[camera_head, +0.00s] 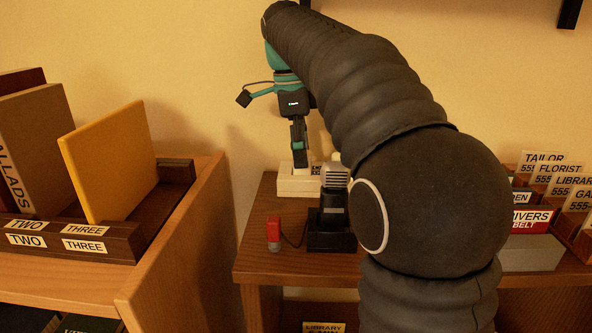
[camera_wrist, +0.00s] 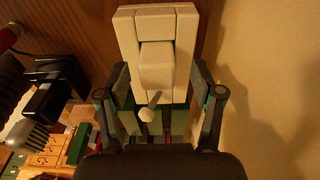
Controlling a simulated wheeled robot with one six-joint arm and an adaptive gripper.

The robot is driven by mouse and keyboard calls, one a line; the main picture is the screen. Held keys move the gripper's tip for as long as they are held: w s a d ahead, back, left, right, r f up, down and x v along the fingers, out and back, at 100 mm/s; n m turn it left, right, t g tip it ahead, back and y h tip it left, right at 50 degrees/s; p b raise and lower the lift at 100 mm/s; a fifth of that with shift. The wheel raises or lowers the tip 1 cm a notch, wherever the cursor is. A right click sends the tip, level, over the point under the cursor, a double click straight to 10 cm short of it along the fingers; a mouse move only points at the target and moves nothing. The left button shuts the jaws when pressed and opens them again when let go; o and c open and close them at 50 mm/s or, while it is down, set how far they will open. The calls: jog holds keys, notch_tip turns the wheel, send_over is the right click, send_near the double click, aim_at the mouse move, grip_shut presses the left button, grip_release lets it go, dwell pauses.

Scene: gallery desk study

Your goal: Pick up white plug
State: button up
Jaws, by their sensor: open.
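A pale cream block (camera_wrist: 157,65) sits within a cream frame (camera_wrist: 126,45) in the wrist view; it looks like the white plug, but I cannot be sure. A short peg with a white ball end (camera_wrist: 147,114) shows at its near edge. In the head view a white labelled box (camera_head: 290,187) stands at the back of the brown desk (camera_head: 262,205). My gripper (camera_head: 299,152) points down just above this box. In the wrist view my gripper (camera_wrist: 160,108) is open, its fingers to either side of the block's near end. Nothing is visibly held.
A black microphone stand (camera_head: 330,240) with a silver head (camera_head: 335,177) stands close in front of the box. A red piece (camera_head: 273,231) on a cord lies to its left. Card racks (camera_head: 535,225) stand at right, a wooden book holder (camera_head: 90,240) at left. The wall is close behind.

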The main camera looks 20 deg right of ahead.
jog(key=shift+d+f, duration=0.1)
jog(key=shift+f, duration=0.6)
grip_shut()
jog(key=shift+r, duration=0.1)
